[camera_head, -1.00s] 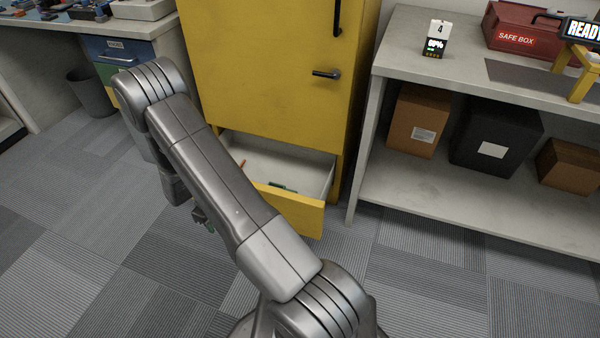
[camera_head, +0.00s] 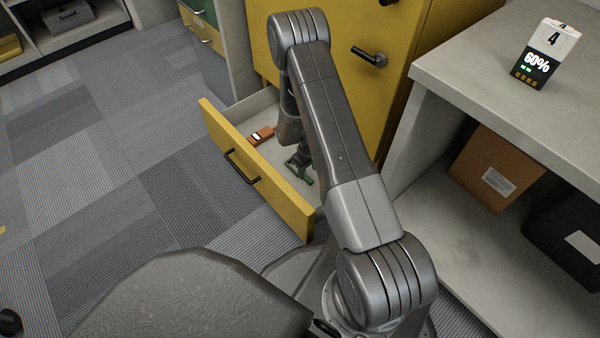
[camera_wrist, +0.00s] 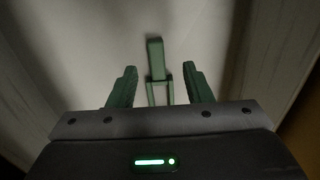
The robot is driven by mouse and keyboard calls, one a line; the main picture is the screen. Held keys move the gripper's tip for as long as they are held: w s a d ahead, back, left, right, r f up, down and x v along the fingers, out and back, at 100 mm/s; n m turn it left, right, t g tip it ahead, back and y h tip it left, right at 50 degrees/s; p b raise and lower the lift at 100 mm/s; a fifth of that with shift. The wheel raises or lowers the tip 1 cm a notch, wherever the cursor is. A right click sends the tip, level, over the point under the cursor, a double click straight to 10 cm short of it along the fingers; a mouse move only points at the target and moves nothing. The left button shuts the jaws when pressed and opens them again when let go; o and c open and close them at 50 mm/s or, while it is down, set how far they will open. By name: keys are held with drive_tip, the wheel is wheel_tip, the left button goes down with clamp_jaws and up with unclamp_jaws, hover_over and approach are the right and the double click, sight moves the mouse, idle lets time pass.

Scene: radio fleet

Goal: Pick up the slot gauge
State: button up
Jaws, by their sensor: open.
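A green fork-shaped piece, which I take to be the slot gauge (camera_wrist: 155,57), lies on the pale drawer floor in the wrist view. It has a solid handle at the far end and two thin prongs pointing toward me. My gripper (camera_wrist: 160,70) is open, with its green fingers left and right of the piece and a gap on each side. In the head view my gripper (camera_head: 301,168) reaches down into the open drawer. The green of the fingers and the piece is hard to separate there.
The yellow-fronted drawer (camera_head: 270,190) stands pulled out from a yellow cabinet (camera_head: 400,45). An orange device (camera_head: 261,135) with a white label lies in the drawer, left of my gripper. A grey shelf bench (camera_head: 470,75) with boxes is close on the right.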

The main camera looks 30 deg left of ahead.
sight(309, 179)
drive_tip(key=shift+w+d+f, duration=0.1)
drive_tip(key=shift+f, duration=0.35)
wheel_tip(309, 179, down, 5)
drive_tip(key=shift+w+r+b, duration=0.1)
drive_tip(key=shift+r+b, duration=0.05)
drive_tip(key=shift+b, duration=1.05)
drive_tip(key=shift+r, duration=0.1)
clamp_jaws()
